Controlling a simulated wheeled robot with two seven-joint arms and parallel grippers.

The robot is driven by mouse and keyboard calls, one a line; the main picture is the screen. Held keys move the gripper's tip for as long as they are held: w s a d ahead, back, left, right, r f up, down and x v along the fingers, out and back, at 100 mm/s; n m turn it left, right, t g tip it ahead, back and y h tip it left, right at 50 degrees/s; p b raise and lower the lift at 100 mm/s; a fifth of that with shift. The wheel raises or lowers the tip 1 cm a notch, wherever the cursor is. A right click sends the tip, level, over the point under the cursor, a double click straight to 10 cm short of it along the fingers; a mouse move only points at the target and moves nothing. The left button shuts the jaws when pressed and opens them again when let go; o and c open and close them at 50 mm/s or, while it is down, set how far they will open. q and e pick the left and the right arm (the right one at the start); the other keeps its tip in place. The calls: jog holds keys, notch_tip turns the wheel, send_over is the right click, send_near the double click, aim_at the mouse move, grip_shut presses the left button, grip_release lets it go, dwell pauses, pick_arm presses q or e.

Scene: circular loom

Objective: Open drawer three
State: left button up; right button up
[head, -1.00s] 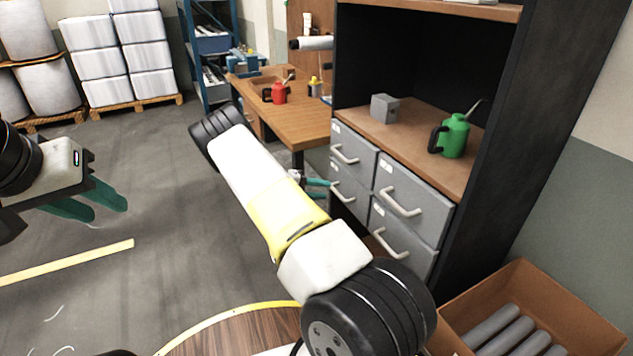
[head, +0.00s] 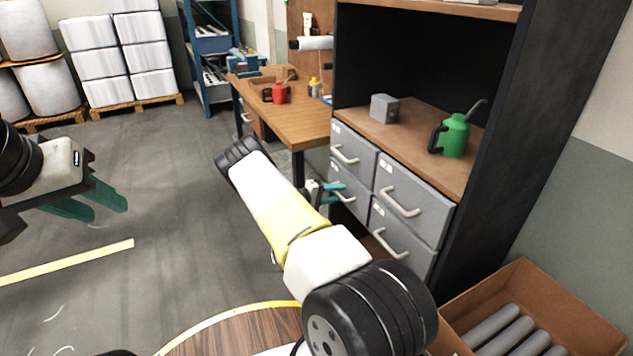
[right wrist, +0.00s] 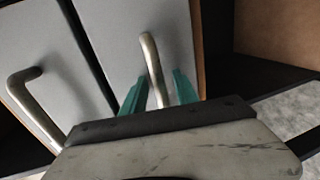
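The cabinet holds grey drawers in two columns: upper left (head: 350,158), upper right (head: 408,203), lower left (head: 350,187) and lower right (head: 402,243). Each has a pale bar handle, and all look closed. Their labels are too small to read. My right gripper (head: 326,191) is at the lower left drawer, partly hidden behind its arm. In the right wrist view its teal fingers (right wrist: 158,88) are open, one on each side of a bar handle (right wrist: 153,65), with gaps visible beside it. My left gripper (head: 98,207) is open and empty, away over the floor.
A green oil can (head: 455,136) and a grey block (head: 384,108) stand on the cabinet shelf. A wooden workbench (head: 300,118) adjoins the cabinet on the left. A cardboard box (head: 480,302) of grey rolls is at lower right.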

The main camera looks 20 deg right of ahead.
jog(key=shift+c, duration=0.3)
grip_shut()
dwell(1.1)
